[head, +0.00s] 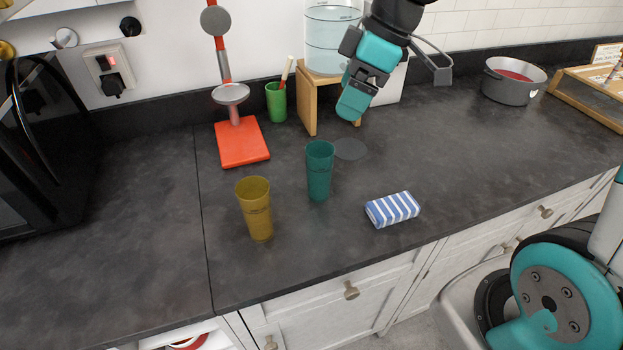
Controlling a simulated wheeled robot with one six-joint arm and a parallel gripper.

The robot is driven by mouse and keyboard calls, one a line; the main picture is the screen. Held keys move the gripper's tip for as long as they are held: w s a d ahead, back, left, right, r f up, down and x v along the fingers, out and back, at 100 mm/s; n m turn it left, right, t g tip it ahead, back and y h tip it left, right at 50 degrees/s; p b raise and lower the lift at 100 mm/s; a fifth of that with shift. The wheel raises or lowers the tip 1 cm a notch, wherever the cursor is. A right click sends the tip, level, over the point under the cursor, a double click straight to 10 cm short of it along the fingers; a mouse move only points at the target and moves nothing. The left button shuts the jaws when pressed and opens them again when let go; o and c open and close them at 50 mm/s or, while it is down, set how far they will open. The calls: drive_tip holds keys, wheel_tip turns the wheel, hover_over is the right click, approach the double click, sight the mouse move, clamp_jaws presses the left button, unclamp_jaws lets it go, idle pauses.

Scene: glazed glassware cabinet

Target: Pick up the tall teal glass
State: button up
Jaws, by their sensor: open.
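The tall teal glass (319,172) stands upright on the dark counter, near the middle of the head view. A similar amber glass (257,210) stands upright to its left and nearer the front edge. My gripper (350,106) is up and to the right of the teal glass, apart from it, in front of the wooden stand. It is open and nothing shows between its fingers, which are seen from the side and partly overlap.
A folded blue-striped cloth (392,209) lies right of the teal glass. A grey pot (513,82) is far right. The counter's right middle is clear.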

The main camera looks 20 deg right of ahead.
drive_tip(key=w+d+f+n, duration=0.1)
drive_tip(key=w+d+f, duration=0.1)
drive_tip(key=w+d, duration=0.15)
drive_tip(key=p, duration=0.3)
approach(319, 156)
drive_tip(key=s+a+f, duration=0.2)
drive_tip(key=shift+n, duration=0.3)
drive_tip(key=shift+p+x, duration=1.15)
drive_tip(key=shift+x, duration=1.65)
drive_tip(key=shift+w+a, duration=0.1)
drive_tip(key=shift+a, duration=0.1)
drive_tip(key=c, duration=1.4)
